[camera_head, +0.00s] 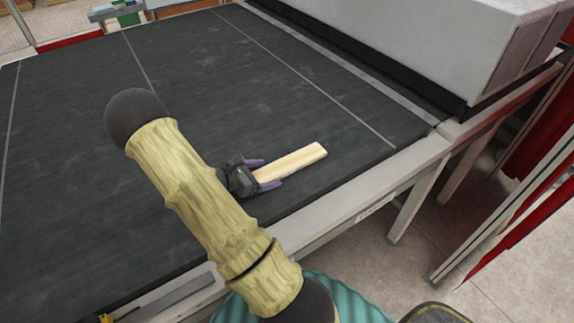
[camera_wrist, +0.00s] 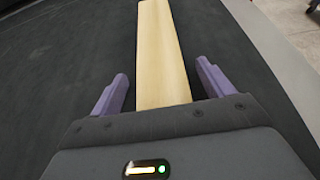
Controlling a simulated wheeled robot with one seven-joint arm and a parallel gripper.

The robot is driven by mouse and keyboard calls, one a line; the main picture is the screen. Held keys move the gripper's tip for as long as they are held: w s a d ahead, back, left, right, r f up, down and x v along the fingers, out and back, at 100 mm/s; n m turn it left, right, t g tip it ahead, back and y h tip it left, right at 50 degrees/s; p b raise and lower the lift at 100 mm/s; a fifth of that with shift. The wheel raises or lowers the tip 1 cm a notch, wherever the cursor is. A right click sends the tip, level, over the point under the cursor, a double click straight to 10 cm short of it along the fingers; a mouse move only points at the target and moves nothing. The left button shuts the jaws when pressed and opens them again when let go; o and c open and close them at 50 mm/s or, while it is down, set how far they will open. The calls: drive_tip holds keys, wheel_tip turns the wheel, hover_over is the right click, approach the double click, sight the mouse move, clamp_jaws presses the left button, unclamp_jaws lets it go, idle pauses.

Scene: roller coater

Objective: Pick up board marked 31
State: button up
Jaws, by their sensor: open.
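A pale wooden board (camera_head: 295,160) lies flat on the black conveyor belt near its front edge. No number can be read on it. My gripper (camera_head: 267,174) is at the board's near left end, with its two purple fingers open on either side of it. In the wrist view the board (camera_wrist: 162,55) runs lengthwise away between the open fingers of my gripper (camera_wrist: 163,85). A gap shows between the board and each finger. The board's near end is hidden behind the gripper body.
The black belt (camera_head: 70,120) is otherwise bare around the board. A metal frame rail (camera_head: 345,205) edges the belt at the front right. A large grey machine housing (camera_head: 410,40) stands at the back right. Red curtains (camera_head: 540,140) hang at the far right.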

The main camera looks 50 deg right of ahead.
drive_tip(key=c, duration=1.1)
drive_tip(key=shift+c, duration=0.2)
drive_tip(key=shift+r, duration=0.1)
drive_tip(key=shift+w+r, duration=0.1)
drive_tip(key=shift+r, duration=0.1)
wheel_tip(320, 180, up, 10)
drive_tip(key=shift+f+b, duration=0.25)
drive_tip(key=shift+b, duration=0.1)
